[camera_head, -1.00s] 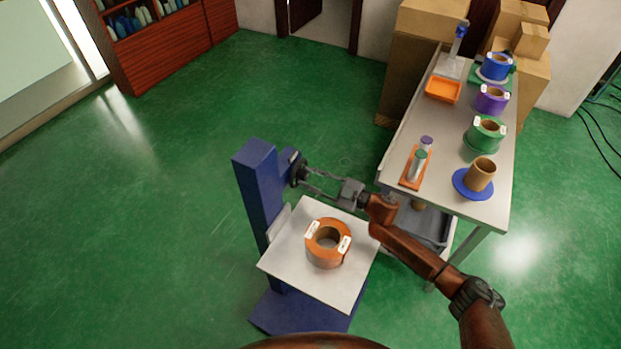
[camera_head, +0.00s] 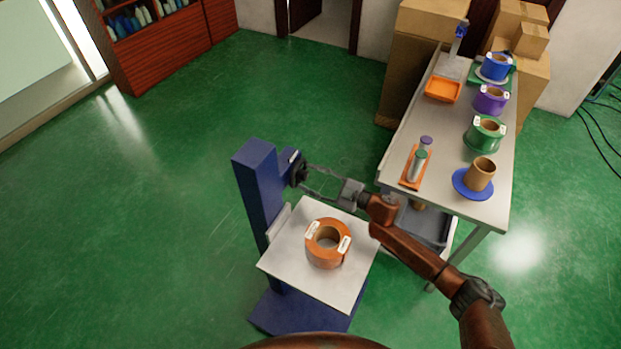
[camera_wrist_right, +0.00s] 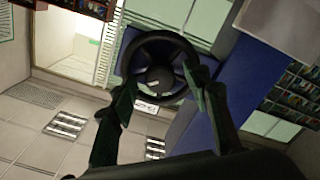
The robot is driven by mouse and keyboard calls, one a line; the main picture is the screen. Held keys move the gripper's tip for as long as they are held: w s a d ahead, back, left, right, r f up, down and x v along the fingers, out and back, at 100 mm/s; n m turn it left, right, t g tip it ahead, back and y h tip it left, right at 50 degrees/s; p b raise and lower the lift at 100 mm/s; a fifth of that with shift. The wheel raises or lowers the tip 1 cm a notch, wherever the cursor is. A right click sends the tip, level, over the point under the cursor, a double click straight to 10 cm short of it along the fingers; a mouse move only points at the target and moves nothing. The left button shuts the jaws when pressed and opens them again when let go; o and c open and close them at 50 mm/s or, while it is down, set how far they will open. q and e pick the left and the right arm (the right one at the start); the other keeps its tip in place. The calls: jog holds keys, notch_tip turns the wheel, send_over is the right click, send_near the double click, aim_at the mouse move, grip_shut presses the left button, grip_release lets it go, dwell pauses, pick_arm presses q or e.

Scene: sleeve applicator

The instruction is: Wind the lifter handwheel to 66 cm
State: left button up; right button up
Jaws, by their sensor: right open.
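The blue lifter (camera_head: 258,195) stands on the floor with a pale square platform (camera_head: 296,280) on its right side. The black handwheel (camera_head: 298,170) sits on the right face of its column, near the top. In the right wrist view the handwheel (camera_wrist_right: 159,68) shows its rim, spokes and hub, with a small white label below. My right gripper (camera_head: 312,176) is open at the handwheel. In the wrist view its fingers (camera_wrist_right: 160,88) lie apart over the lower rim; I cannot tell whether they touch it. No height reading is legible. My left gripper is out of view.
An orange ring-shaped roll (camera_head: 327,256) with white labels sits on the platform, below my right arm. A grey table (camera_head: 445,129) at right carries several coloured rolls, an orange tray (camera_head: 443,90) and a tube rack (camera_head: 409,180). The floor left of the lifter is clear.

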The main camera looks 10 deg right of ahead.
jog(key=v, duration=1.2)
